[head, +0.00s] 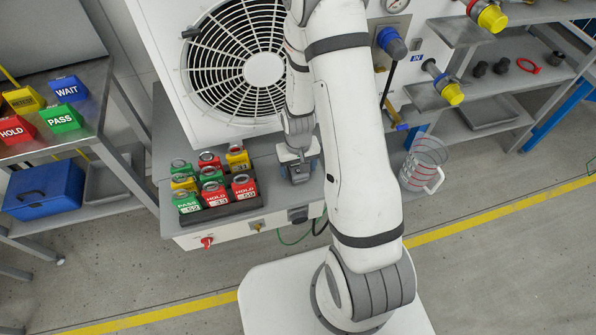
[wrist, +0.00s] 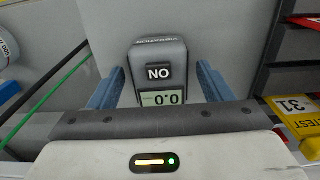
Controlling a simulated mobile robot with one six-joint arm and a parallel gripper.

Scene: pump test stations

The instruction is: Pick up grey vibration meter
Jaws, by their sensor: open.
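My gripper (wrist: 160,72) is open, with one blue finger on each side of the meter. Small gaps show between fingers and meter, and the palm hides the meter's near end. In the head view, my gripper (head: 300,160) points down at the grey bench beside the tag rack. The meter (head: 299,175) is a small dark shape there, partly covered by the gripper.
A dark rack (head: 222,210) of several red, green and yellow tags stands left of my gripper. A large fan unit (head: 200,120) rises behind. A clear measuring jug (head: 422,165) is to the right. Green and black cables (wrist: 45,100) lie left of the meter in the wrist view.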

